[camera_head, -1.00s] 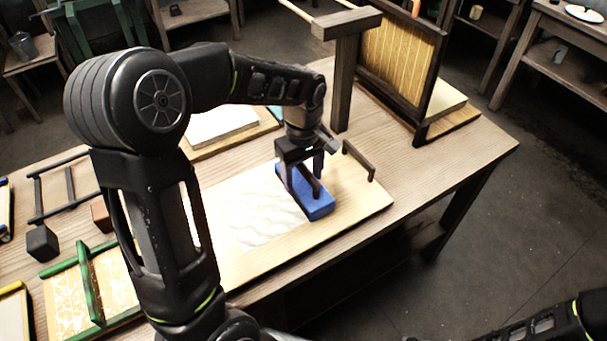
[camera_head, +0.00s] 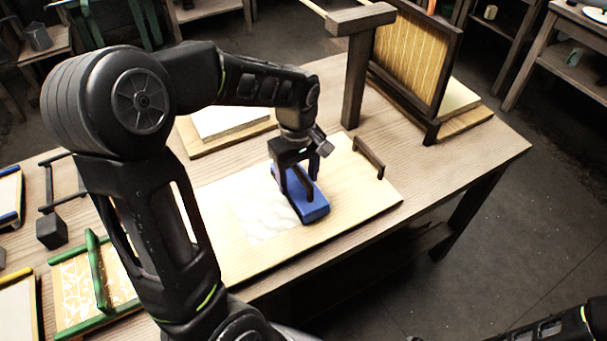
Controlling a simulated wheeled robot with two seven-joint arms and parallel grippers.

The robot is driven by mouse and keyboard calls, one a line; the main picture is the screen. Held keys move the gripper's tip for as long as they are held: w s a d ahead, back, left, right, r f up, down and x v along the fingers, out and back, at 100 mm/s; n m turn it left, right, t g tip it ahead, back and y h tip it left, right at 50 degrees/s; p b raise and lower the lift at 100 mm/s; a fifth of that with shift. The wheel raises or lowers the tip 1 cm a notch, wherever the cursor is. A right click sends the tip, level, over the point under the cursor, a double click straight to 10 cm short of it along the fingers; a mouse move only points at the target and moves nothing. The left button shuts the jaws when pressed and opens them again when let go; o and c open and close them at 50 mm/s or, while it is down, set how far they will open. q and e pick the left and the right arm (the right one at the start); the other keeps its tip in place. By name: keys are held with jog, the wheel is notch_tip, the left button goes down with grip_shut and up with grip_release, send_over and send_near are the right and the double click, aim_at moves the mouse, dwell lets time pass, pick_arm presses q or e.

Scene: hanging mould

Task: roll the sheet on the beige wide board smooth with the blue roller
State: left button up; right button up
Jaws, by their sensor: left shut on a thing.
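The blue roller (camera_head: 314,207) lies on the right part of the white sheet (camera_head: 258,218) on the beige wide board (camera_head: 350,196). It looks like a blue block with a dark handle. My left gripper (camera_head: 294,176) is shut on the roller's handle from above. The sheet shows faint wrinkles left of the roller; its right part is hidden under the roller, and part of the board's left side is behind my left arm. My right arm shows at the bottom right corner, but its gripper is out of view.
A dark wooden stand (camera_head: 357,75) and a framed yellow panel (camera_head: 412,62) rise at the back right. A white slab on a board (camera_head: 228,121) lies behind the beige board. A green-barred patterned frame (camera_head: 95,285) and dark block (camera_head: 51,232) lie left. The table's front right is clear.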

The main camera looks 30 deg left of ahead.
pick_arm(q)
jog(key=shift+s+a+f, duration=0.1)
jog(key=shift+s+f, duration=0.05)
jog(key=shift+s, duration=0.15)
jog(key=shift+s+a, duration=0.45)
jog(key=shift+s, duration=0.5)
jog(key=shift+s+a+r, duration=0.2)
jog(key=shift+s+a, duration=0.35)
jog(key=shift+s, duration=0.3)
